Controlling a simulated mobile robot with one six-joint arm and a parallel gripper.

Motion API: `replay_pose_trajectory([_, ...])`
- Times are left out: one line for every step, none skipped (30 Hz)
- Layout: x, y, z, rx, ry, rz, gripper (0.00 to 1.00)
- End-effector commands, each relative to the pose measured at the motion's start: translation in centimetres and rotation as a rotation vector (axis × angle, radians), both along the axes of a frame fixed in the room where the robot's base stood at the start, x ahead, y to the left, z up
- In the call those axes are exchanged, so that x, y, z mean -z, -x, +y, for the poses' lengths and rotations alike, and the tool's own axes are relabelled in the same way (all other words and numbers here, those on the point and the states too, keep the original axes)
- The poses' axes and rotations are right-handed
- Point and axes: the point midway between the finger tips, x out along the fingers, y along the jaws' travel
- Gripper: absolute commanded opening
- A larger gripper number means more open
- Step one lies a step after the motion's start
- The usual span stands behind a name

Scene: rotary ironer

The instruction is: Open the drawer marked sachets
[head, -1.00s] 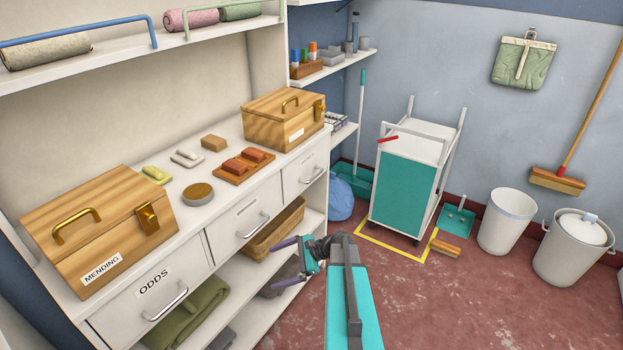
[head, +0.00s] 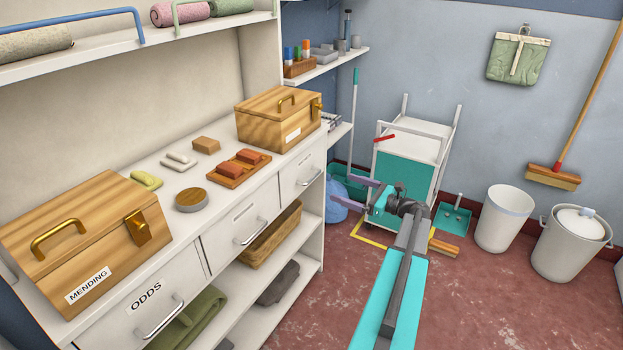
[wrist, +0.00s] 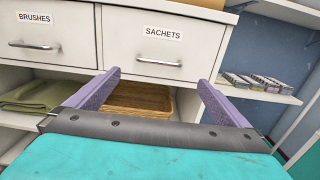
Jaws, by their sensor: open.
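The drawer marked SACHETS (wrist: 160,47) is shut and white, with a bar handle (wrist: 159,61) below its label in the wrist view. It sits at the right end of the row, and in the head view it is the rightmost drawer (head: 302,172), its label too small to read there. My gripper (head: 342,192) is open and empty, to the right of the cabinet front in the head view. In the wrist view its two purple fingers (wrist: 159,78) point towards the SACHETS drawer, with the handle between and beyond their tips. They appear apart from the handle.
The BRUSHES drawer (wrist: 45,33) and ODDS drawer (head: 150,300) are shut. A wicker basket (wrist: 137,98) lies on the shelf below. Wooden boxes, including the MENDING box (head: 90,240), stand on the top. A trolley (head: 405,160) stands behind my gripper. Red floor is clear at front right.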

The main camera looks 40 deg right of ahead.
Motion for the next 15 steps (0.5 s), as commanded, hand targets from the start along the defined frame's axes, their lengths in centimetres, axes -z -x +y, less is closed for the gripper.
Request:
replay_pose_trajectory([0.0,0.0,0.0,-0.001,0.0,0.0,1.0])
replay_pose_trajectory([0.0,0.0,0.1,-0.001,0.0,0.0,1.0])
replay_pose_trajectory([0.0,0.0,0.1,-0.001,0.0,0.0,1.0])
replay_pose_trajectory([0.0,-0.1,0.1,-0.001,0.001,0.001,1.0])
replay_pose_trajectory([0.0,-0.1,0.1,-0.001,0.001,0.001,1.0])
replay_pose_trajectory([0.0,-0.1,0.1,-0.002,0.001,0.001,1.0])
replay_pose_trajectory([0.0,-0.1,0.1,-0.002,0.001,0.001,1.0])
replay_pose_trajectory([0.0,-0.1,0.1,-0.002,0.001,0.001,1.0])
replay_pose_trajectory([0.0,-0.2,0.2,-0.002,0.001,0.001,1.0])
replay_pose_trajectory([0.0,-0.3,0.2,-0.003,0.001,0.001,1.0])
replay_pose_trajectory([0.0,-0.4,0.2,-0.003,0.001,0.001,1.0])
replay_pose_trajectory([0.0,-0.6,0.3,-0.003,0.001,0.001,1.0])
replay_pose_trajectory([0.0,-0.7,0.3,-0.004,0.001,0.002,1.0])
replay_pose_trajectory([0.0,-0.9,0.4,-0.004,0.001,0.002,1.0])
replay_pose_trajectory([0.0,-1.2,0.4,-0.005,0.002,0.001,1.0])
